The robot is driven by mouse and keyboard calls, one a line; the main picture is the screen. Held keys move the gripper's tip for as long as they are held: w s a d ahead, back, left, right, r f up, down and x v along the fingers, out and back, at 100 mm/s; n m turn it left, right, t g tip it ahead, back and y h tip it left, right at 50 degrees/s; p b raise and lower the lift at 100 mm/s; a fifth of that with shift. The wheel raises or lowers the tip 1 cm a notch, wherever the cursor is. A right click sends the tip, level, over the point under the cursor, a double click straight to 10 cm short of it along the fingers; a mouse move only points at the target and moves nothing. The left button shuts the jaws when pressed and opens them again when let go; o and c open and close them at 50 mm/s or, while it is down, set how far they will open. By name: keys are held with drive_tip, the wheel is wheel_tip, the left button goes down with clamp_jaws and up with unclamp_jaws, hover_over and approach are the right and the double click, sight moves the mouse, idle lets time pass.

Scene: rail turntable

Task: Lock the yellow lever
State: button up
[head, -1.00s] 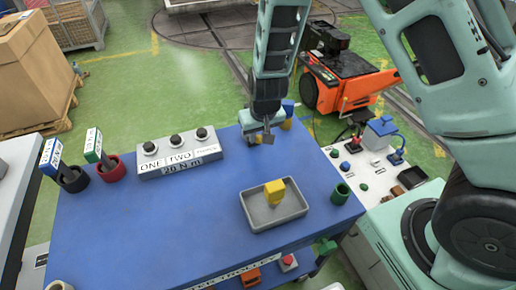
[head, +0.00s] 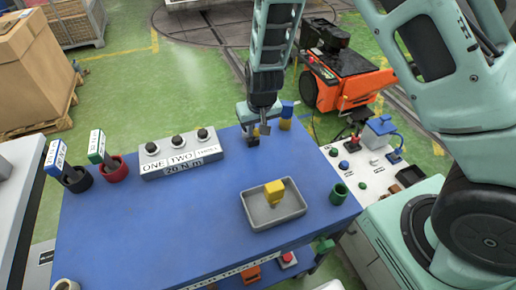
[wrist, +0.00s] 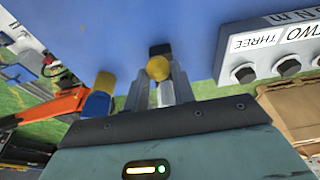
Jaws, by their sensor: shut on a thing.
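The yellow lever shows in the wrist view as a round yellow knob (wrist: 158,67) between my two fingers, with a dark part (wrist: 160,48) just beyond it. My gripper (head: 260,130) is at the far edge of the blue table (head: 150,225) in the head view. It is shut on the yellow lever; its fingers also show in the wrist view (wrist: 157,88). In the head view my gripper hides the knob, and a dark piece (head: 252,141) shows below it. I cannot tell the lever's angle.
A yellow holder with a blue top (head: 286,112) stands close to the right of my gripper. A grey box with black knobs (head: 180,153) is to the left. A grey tray with a yellow block (head: 258,222) and a green cup (head: 338,194) are nearer. The table's middle is clear.

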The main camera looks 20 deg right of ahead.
drive_tip(key=shift+w+r, duration=0.15)
drive_tip(key=shift+w, duration=0.1)
drive_tip(key=shift+w+r+p, duration=0.2)
drive_tip(key=shift+w+p, duration=0.2)
drive_tip(key=shift+w, duration=0.3)
drive_tip(key=shift+w+r, duration=0.1)
drive_tip(key=shift+w, duration=0.25)
drive_tip(key=shift+c, duration=0.2)
drive_tip(key=shift+w, duration=0.2)
drive_tip(key=shift+c, duration=0.2)
drive_tip(key=shift+w, duration=0.1)
clamp_jaws()
drive_tip(key=shift+w+p, duration=0.1)
drive_tip(key=shift+p, duration=0.2)
